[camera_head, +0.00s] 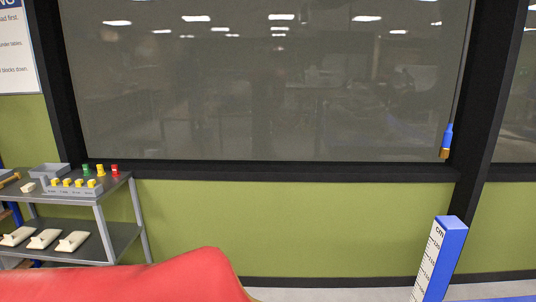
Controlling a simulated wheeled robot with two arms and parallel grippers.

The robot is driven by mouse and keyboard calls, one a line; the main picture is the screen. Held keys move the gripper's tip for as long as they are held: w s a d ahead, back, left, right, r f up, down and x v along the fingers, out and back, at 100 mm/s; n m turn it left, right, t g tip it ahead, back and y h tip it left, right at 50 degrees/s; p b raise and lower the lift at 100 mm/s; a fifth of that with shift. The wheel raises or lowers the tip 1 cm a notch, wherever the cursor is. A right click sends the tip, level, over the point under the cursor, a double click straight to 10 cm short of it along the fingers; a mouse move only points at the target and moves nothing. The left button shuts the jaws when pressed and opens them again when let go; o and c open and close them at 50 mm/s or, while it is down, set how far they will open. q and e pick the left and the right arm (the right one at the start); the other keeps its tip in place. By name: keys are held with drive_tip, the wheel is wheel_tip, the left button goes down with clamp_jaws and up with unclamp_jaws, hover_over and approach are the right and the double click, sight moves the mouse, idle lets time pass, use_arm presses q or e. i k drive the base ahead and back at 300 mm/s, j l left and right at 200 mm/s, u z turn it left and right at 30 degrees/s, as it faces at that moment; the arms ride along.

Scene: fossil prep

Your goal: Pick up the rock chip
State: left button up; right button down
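I cannot pick out the rock chip for certain in the head view. A small pale lump (28,187) lies on the top shelf of the grey cart at the left, but it is too small to tell what it is. Neither of my grippers is in view.
The grey cart (139,218) holds a grey bin (50,170), several yellow-topped pieces, green, yellow and red items, and pale pieces on its lower shelf. A large red form (190,276) fills the lower left. A blue scale post (446,262) stands right. A window wall closes the back.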

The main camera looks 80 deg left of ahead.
sight(30, 186)
drive_tip(key=u, duration=4.2)
drive_tip(key=i+j, duration=0.15)
drive_tip(key=i, duration=0.35)
drive_tip(key=i+j+z, duration=0.1)
drive_tip(key=i, duration=0.45)
drive_tip(key=i+j, duration=0.25)
drive_tip(key=i, duration=0.25)
drive_tip(key=i+j+z, duration=0.1)
drive_tip(key=i, duration=0.4)
drive_tip(key=i+j, duration=0.2)
drive_tip(key=i, duration=0.35)
drive_tip(key=i+j+z, duration=0.1)
drive_tip(key=i, duration=0.45)
drive_tip(key=i+j, duration=0.25)
drive_tip(key=i, duration=0.25)
